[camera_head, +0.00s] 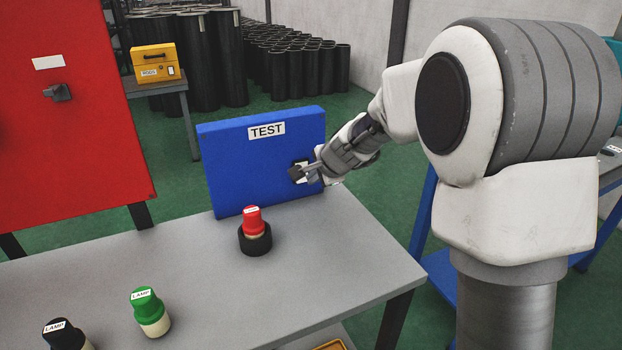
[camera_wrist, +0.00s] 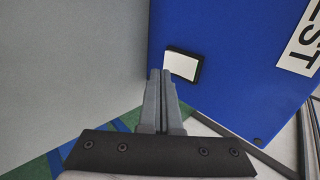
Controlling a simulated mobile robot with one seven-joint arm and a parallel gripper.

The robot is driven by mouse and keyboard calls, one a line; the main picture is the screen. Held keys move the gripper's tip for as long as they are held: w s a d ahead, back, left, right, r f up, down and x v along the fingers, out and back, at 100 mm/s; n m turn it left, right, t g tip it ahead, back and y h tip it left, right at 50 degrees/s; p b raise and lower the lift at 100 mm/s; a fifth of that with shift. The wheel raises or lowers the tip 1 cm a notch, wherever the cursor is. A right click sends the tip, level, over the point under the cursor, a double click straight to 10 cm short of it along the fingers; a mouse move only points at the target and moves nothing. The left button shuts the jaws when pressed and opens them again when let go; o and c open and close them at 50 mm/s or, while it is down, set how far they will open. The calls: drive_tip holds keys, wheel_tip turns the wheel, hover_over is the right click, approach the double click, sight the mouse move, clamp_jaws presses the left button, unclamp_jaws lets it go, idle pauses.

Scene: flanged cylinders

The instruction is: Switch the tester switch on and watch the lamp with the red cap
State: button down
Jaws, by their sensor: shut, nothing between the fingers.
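The blue tester panel (camera_head: 240,165), labelled TEST, stands upright at the back edge of the grey table. Its switch (camera_wrist: 183,65) is a white rocker in a dark frame near the panel's right edge. In the head view the switch (camera_head: 300,168) is partly hidden by my fingers. My gripper (camera_head: 294,174) is shut and empty in front of it; it also shows in the wrist view (camera_wrist: 160,73), tips beside the rocker. I cannot tell whether they touch it. The lamp with the red cap (camera_head: 253,221) stands upright in a black socket (camera_head: 255,243). I see no clear glow.
A green-capped lamp (camera_head: 150,311) and a black-capped lamp (camera_head: 65,337) stand at the table's front left. A red cabinet (camera_head: 70,120) rises behind the left side. The grey table (camera_head: 330,262) is bare right of the socket.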

drive_tip(key=p+v, duration=0.2)
drive_tip(key=v, duration=0.8)
drive_tip(key=shift+r+p, duration=0.2)
drive_tip(key=shift+p, duration=0.2)
drive_tip(key=shift+s+p, duration=0.1)
drive_tip(key=shift+p, duration=0.2)
drive_tip(key=shift+d+f+p, duration=0.1)
drive_tip(key=shift+p, duration=0.3)
drive_tip(key=shift+s+f+p, duration=0.1)
drive_tip(key=shift+f+p, duration=0.5)
drive_tip(key=shift+p, duration=0.5)
